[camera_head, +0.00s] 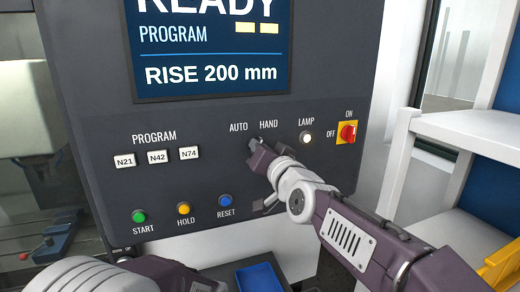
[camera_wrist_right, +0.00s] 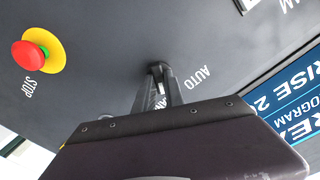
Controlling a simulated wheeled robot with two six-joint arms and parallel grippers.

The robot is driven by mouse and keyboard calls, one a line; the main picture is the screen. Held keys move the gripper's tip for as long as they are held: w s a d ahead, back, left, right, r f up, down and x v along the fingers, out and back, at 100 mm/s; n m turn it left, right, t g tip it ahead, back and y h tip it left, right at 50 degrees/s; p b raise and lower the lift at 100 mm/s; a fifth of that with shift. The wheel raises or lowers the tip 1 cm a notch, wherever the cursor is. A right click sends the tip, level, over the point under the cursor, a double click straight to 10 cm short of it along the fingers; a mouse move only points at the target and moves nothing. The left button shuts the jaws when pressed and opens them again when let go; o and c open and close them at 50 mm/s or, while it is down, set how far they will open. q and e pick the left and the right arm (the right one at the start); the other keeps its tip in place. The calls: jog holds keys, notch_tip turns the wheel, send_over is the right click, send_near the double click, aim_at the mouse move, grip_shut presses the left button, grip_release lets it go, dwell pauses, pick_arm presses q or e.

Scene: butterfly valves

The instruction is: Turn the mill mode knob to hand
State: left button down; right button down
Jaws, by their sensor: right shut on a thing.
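The mill mode knob (camera_head: 254,142) is on the dark control panel, below the printed labels AUTO (camera_head: 238,128) and HAND (camera_head: 268,124). My right gripper (camera_head: 257,149) is shut on the knob from the front and hides most of it. In the right wrist view the gripper's fingers (camera_wrist_right: 159,92) close around the knob (camera_wrist_right: 157,69). AUTO shows beside them and HAND is partly covered. Which label the knob points to cannot be told. Part of my left arm shows at the bottom edge of the head view; its gripper is not in view.
A lit lamp button (camera_head: 306,138) and a red-yellow OFF/ON switch (camera_head: 347,132) are right of the knob. Program buttons (camera_head: 157,157) and START (camera_head: 138,216), HOLD and RESET buttons are left. A red stop button (camera_wrist_right: 29,55) shows in the wrist view. The screen (camera_head: 208,50) is above.

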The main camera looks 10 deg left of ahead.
jog(key=c, duration=1.5)
grip_release()
jog(key=shift+r, duration=0.4)
jog(key=shift+o, duration=0.3)
jog(key=shift+f, duration=0.15)
jog(key=shift+f, duration=0.1)
jog(key=b+v, duration=0.1)
jog(key=v, duration=0.8)
jog(key=shift+b, duration=0.3)
jog(key=shift+w, duration=0.1)
